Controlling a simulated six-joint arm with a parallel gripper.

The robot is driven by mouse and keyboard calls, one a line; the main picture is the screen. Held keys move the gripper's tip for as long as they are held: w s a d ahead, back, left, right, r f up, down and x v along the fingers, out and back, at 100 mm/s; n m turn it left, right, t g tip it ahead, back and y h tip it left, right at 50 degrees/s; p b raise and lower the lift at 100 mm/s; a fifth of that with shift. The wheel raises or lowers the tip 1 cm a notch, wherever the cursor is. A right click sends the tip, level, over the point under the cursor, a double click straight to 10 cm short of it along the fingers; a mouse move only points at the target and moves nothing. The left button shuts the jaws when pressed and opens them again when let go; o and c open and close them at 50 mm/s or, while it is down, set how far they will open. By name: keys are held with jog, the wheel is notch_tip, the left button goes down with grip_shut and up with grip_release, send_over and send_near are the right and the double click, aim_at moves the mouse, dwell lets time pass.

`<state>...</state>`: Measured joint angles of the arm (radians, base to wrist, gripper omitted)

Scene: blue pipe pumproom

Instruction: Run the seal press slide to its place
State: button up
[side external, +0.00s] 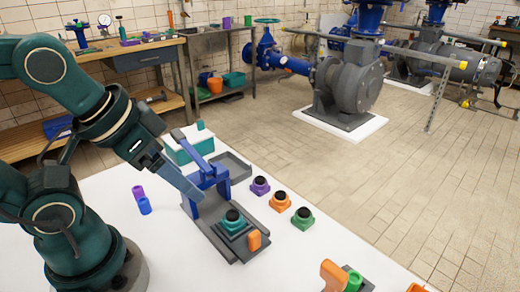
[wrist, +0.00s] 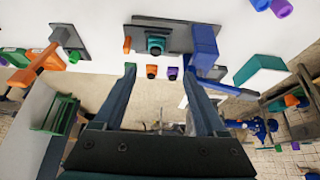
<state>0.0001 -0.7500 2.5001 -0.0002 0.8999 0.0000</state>
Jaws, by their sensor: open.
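The seal press stands on the white table, with a dark grey rail base (side external: 215,235) and a blue frame (side external: 222,182) carrying a raised blue lever. The teal slide (side external: 235,225) sits on the rail outside the frame, towards the orange block (side external: 254,241) at the rail's near end. A black round piece tops the slide. The wrist view shows the slide (wrist: 156,43) left of the blue frame (wrist: 204,42). My gripper (wrist: 160,68) is open and empty, its fingers apart. In the side view, one finger (side external: 180,180) overlaps the frame's left side; whether it touches is unclear.
Purple (side external: 260,185), orange (side external: 280,200) and green (side external: 303,217) black-topped blocks stand right of the press. A teal box (side external: 183,153) and grey tray (side external: 236,168) lie behind. An orange lever (side external: 334,274) is at the front.

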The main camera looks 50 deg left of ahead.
dwell(0.3)
jog(key=c, duration=0.4)
jog(key=g, duration=0.5)
send_over(254, 234)
jog(key=a, duration=0.1)
notch_tip(254, 234, down, 5)
jog(key=f, duration=0.1)
jog(key=d+f, duration=0.1)
jog(key=f, duration=0.1)
jog(key=shift+g, duration=0.3)
jog(key=shift+f, duration=2.4)
grip_shut()
